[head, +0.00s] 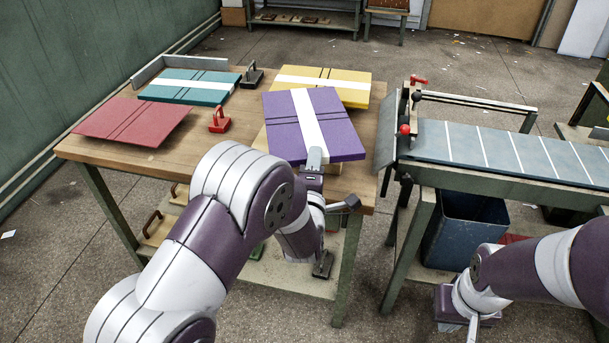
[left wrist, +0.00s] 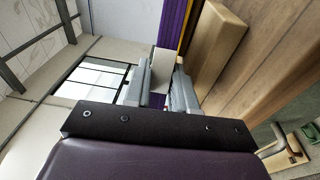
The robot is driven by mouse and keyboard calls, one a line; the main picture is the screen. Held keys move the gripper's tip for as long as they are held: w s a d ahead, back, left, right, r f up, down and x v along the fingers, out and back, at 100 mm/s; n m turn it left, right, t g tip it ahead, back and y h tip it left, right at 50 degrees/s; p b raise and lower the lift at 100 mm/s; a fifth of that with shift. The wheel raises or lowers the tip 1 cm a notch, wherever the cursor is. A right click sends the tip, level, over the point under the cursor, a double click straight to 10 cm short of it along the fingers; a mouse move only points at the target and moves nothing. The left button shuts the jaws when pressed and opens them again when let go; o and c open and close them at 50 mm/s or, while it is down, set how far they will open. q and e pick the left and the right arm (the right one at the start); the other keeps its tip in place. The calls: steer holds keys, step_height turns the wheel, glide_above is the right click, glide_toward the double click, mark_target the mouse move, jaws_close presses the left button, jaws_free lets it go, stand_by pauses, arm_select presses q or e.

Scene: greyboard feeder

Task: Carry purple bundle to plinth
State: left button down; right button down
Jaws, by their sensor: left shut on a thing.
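The purple bundle (head: 339,118) is a flat slab with a white band, over the right part of the wooden table. My left gripper (head: 315,162) is shut on its near edge at the white band. In the left wrist view the fingers (left wrist: 162,84) clasp the band, and the bundle (left wrist: 172,28) shows edge-on. A tan block (head: 260,139) shows partly beneath the bundle; it also shows in the left wrist view (left wrist: 219,45). It may be the plinth. My right gripper (head: 473,325) is low at the bottom right, partly cut off, its fingers unclear.
On the wooden table (head: 225,165) lie a red bundle (head: 125,120), a teal bundle (head: 190,86) and a yellow bundle (head: 345,84). A red-handled weight (head: 219,122) and a dark one (head: 251,77) stand between them. A conveyor (head: 500,150) stands to the right, above a blue bin (head: 465,230).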

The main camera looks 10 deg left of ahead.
arm_select(q)
steer(key=shift+s+a+f, duration=0.15)
steer(key=shift+a+f, duration=0.1)
steer(key=shift+a, duration=0.2)
steer(key=shift+s+a+f, duration=0.1)
steer(key=shift+a+f, duration=0.1)
steer(key=shift+a, duration=0.25)
step_height(320, 180, down, 4)
steer(key=shift+f+b, duration=0.1)
steer(key=shift+b, duration=0.3)
steer(key=shift+s, duration=0.1)
steer(key=c, duration=0.9)
jaws_free()
